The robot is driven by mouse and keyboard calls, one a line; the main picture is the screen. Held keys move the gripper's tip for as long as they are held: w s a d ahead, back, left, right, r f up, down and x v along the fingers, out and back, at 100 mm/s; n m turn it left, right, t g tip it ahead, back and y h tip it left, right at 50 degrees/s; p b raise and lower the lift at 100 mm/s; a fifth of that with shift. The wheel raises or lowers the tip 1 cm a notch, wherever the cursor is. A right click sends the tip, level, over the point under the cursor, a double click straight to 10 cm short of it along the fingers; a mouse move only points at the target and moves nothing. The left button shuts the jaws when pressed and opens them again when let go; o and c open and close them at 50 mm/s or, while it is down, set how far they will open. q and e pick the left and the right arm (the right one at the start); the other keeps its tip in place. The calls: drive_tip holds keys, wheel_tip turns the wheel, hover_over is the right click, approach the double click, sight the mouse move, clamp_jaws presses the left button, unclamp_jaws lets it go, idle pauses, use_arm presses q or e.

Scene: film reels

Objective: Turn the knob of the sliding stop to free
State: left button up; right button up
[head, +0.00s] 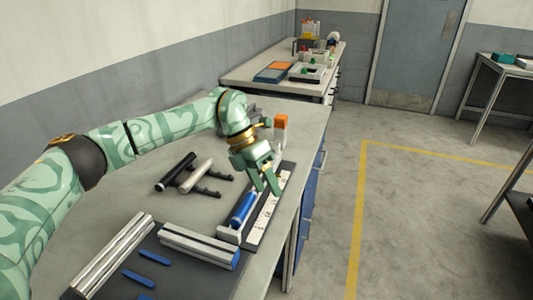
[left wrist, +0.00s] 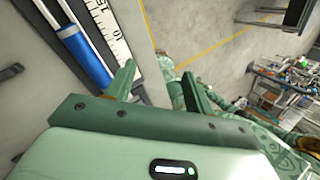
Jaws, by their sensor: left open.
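A dark rail with a white ruler scale (head: 268,208) lies along the right edge of the near bench. A blue cylinder (head: 243,208) lies beside the scale, with a white block (head: 229,235) at its near end. The scale (left wrist: 108,25) and the blue cylinder (left wrist: 90,62) also show at upper left in the left wrist view. My left gripper (head: 269,188) is open and empty, pointing down over the far part of the rail. Its fingers (left wrist: 157,86) are apart, beside the scale. I cannot make out the sliding stop's knob; the gripper hides part of the rail.
Black and silver cylinders (head: 196,174) with dark handles lie left of the rail. Metal bars (head: 198,247) and blue strips (head: 139,279) lie on the dark mat in front. Open floor lies right of the bench.

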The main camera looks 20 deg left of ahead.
use_arm(q)
drive_tip(key=w+d+m+t+h, duration=0.3)
drive_tip(key=w+m+h, duration=0.1)
drive_tip(key=h, duration=0.3)
drive_tip(key=w+a+f+t+h+p, duration=0.1)
drive_tip(key=w+a+f+t, duration=0.1)
drive_tip(key=w+a+t, duration=0.45)
drive_tip(key=a+f+n+t+y, duration=0.1)
drive_tip(key=a+t, duration=0.1)
drive_tip(key=a, duration=0.1)
drive_tip(key=a+f+n+t+y, duration=0.1)
drive_tip(key=a+f+t, duration=0.1)
drive_tip(key=a, duration=0.2)
drive_tip(key=a+f+n+t+y, duration=0.1)
drive_tip(key=a+f+t+y, duration=0.1)
drive_tip(key=a, duration=0.1)
drive_tip(key=shift+s+a, duration=0.25)
drive_tip(key=shift+s, duration=0.1)
drive_tip(key=shift+w+a+f+t+y, duration=0.15)
drive_tip(key=shift+a+f+t+y, duration=0.1)
drive_tip(key=shift+t+y, duration=0.1)
drive_tip(key=b+x, duration=0.4)
drive_tip(key=x, duration=0.7)
drive_tip(key=shift+f, duration=0.15)
drive_tip(key=shift+w+d+r, duration=0.2)
drive_tip(key=shift+d, duration=0.05)
drive_tip(key=shift+r, duration=0.1)
